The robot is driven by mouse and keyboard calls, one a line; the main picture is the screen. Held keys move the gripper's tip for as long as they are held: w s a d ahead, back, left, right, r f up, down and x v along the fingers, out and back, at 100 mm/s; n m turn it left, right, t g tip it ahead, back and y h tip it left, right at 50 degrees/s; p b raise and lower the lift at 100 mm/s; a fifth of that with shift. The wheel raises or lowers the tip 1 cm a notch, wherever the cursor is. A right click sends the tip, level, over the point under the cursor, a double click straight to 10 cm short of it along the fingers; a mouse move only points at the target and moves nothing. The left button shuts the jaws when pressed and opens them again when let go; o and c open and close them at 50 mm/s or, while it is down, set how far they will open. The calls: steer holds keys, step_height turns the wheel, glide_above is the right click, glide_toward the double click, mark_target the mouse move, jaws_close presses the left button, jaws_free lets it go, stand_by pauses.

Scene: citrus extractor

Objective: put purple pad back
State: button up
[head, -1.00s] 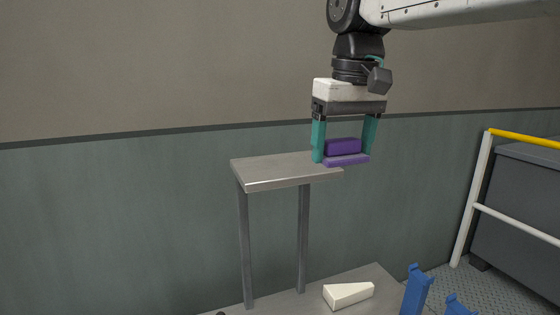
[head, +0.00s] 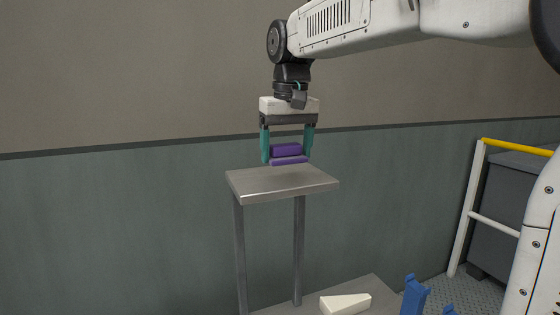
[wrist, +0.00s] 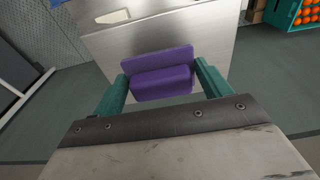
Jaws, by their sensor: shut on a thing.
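The purple pad (head: 288,160) has a flat plate below and a thicker block on top. My gripper (head: 287,148) is shut on the block, with one teal finger at each side. In the head view the pad shows at the far edge of the small grey raised shelf (head: 282,184). I cannot tell whether it touches the shelf or hangs just above or behind it. In the wrist view the pad (wrist: 162,75) sits level between the fingers, with grey metal beyond it.
A white wedge-shaped block (head: 345,303) lies on the lower grey surface (head: 378,288). Blue upright brackets (head: 414,296) stand at the lower right. A yellow-topped white railing (head: 473,205) is at the right. The shelf top is otherwise bare. A green crate of oranges (wrist: 292,14) shows in the wrist view.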

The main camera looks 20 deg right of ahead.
mark_target(281, 162)
steer(key=shift+w+a, duration=0.15)
steer(key=shift+w, duration=0.45)
steer(key=shift+w+a+f, duration=0.15)
steer(key=shift+w+f, duration=0.05)
steer(key=shift+w, duration=0.35)
steer(key=shift+s+f, duration=0.15)
steer(key=shift+f, duration=1.3)
steer(key=shift+f, duration=0.1)
steer(key=shift+f, duration=0.25)
steer(key=o, duration=1)
steer(key=shift+c, duration=0.2)
